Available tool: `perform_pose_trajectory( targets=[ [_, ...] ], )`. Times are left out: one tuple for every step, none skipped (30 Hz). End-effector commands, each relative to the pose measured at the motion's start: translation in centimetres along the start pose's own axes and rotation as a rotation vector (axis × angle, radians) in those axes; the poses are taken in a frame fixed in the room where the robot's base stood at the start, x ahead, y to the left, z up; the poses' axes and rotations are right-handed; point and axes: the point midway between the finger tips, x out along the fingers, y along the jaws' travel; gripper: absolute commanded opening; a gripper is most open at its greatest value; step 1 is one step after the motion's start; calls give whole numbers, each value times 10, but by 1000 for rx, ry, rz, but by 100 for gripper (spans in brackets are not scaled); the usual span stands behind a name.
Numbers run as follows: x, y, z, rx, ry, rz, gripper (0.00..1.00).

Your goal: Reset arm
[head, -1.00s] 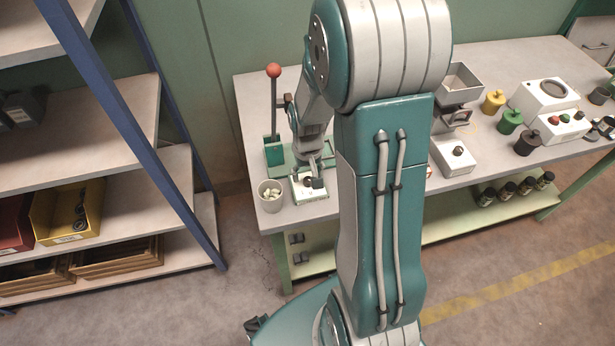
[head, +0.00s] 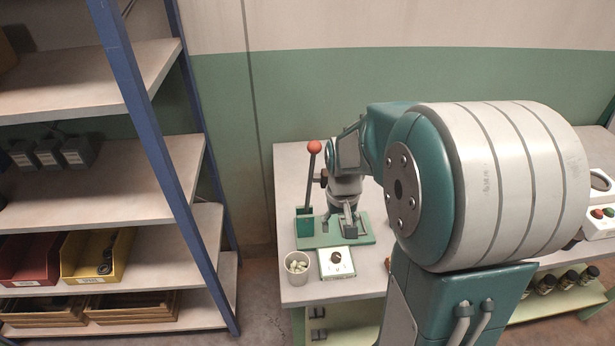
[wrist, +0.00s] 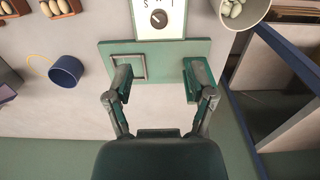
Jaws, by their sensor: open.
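My gripper (head: 347,222) is over the far part of the green base plate (head: 362,238), behind the white dial box (head: 337,262). The wrist view shows the gripper (wrist: 160,85) with its two fingers spread wide and nothing between them. The plate (wrist: 160,51) and the box's dial (wrist: 158,18) lie beyond the fingertips. One finger is close to the lever's green block (wrist: 197,78); I cannot tell whether they touch. The red-knobbed lever (head: 313,165) stands upright left of the gripper in the head view. My arm hides much of the bench.
A cup of pale nuts (head: 297,264) stands at the bench's front left corner. The wrist view shows a blue cup (wrist: 66,71) and wooden trays of nuts (wrist: 57,8). A blue-framed shelf (head: 150,140) stands left of the bench, across a floor gap.

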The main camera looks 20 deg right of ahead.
Motion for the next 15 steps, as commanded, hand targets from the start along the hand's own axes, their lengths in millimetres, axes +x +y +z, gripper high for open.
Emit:
perform_pose_trajectory(
  targets=[
    [0, 0, 0, 0, 0, 0, 71],
    [0, 0, 0, 0, 0, 0, 71],
    [0, 0, 0, 0, 1, 0, 71],
    [-1, -1, 1, -2, 3, 0, 71],
    [-4, -2, 2, -4, 8, 0, 71],
    [-8, -4, 3, -10, 19, 0, 71],
    [-13, -6, 6, -16, 29, 0, 71],
    [-19, -9, 8, -23, 44, 0, 71],
    [-29, -13, 13, -33, 65, 0, 71],
    [-36, -17, 17, -43, 82, 0, 71],
    [-44, -20, 22, -53, 100, -1, 71],
    [-53, -25, 28, -65, 124, -2, 71],
    [-60, -28, 34, -75, 141, -3, 71],
    [-66, -31, 39, -85, 159, -5, 71],
    [-75, -35, 46, -97, 182, -6, 71]
  ],
)
